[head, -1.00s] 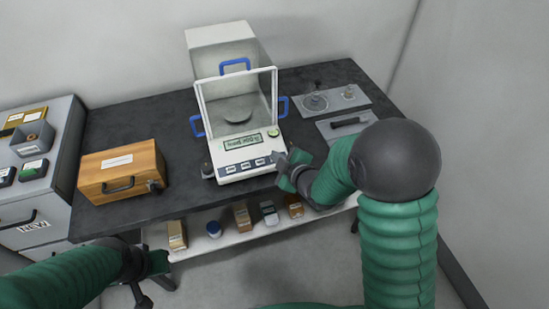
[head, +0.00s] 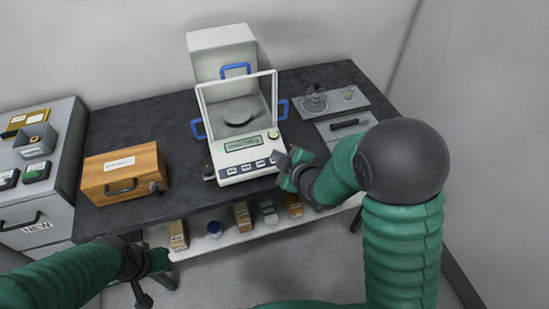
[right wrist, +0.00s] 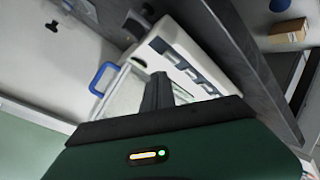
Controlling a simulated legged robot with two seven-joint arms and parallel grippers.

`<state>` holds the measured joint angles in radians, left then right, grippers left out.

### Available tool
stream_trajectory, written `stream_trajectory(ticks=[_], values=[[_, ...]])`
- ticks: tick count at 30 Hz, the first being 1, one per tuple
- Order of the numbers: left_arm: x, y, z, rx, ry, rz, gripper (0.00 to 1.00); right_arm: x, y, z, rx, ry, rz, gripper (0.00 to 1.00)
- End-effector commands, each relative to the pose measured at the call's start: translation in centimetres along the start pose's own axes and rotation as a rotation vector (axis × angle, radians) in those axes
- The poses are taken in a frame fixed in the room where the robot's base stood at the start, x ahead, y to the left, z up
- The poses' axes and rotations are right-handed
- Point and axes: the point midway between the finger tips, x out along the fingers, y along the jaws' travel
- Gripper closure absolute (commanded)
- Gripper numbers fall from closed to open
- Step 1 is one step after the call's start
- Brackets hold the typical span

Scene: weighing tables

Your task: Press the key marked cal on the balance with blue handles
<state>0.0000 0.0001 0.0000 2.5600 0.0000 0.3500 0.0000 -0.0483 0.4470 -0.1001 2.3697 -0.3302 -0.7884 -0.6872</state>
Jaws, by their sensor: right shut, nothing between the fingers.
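The balance with blue handles (head: 236,148) stands on the dark table, with blue handles on its left, right and top. Its front panel has a lit display (head: 242,142) and a row of dark keys (head: 248,167) below it; their labels are too small to read. My right gripper (head: 284,157) is shut and empty at the front right corner of the balance, close to the rightmost key; I cannot tell whether it touches. My left gripper (head: 160,262) is low at the left, before the table.
A wooden box (head: 122,174) stands left of the balance. A grey tray (head: 330,102) with small glassware and a grey plate with a black handle (head: 345,124) lie to the right. Small boxes and jars stand on the shelf below (head: 225,235). A grey cabinet (head: 45,180) is at the far left.

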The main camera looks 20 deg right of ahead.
Motion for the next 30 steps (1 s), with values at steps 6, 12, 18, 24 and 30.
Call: stream_trajectory(ticks=[6, 12, 18, 24, 30], values=[[-2.1, 0.0, -0.5, 0.0, 0.0, 0.0, 0.64, -1.8, 1.5, -1.4, 0.0, 0.001, 0.001, 1.0], [-3.1, 0.0, -0.8, 0.0, 0.0, 0.0, 0.64, -2.9, 2.2, -2.2, 0.0, 0.0, -0.001, 1.0], [-3.0, 0.0, -0.7, 0.0, 0.0, 0.0, 0.64, -2.8, 2.1, -2.1, 0.0, 0.0, -0.001, 1.0], [-3.0, 0.0, -0.7, 0.0, 0.0, 0.0, 0.64, -2.8, 2.1, -2.1, 0.0, 0.0, 0.0, 1.0], [-3.0, 0.0, -0.7, 0.0, 0.0, 0.0, 0.64, -2.8, 2.1, -2.1, 0.0, 0.0, 0.0, 1.0]])
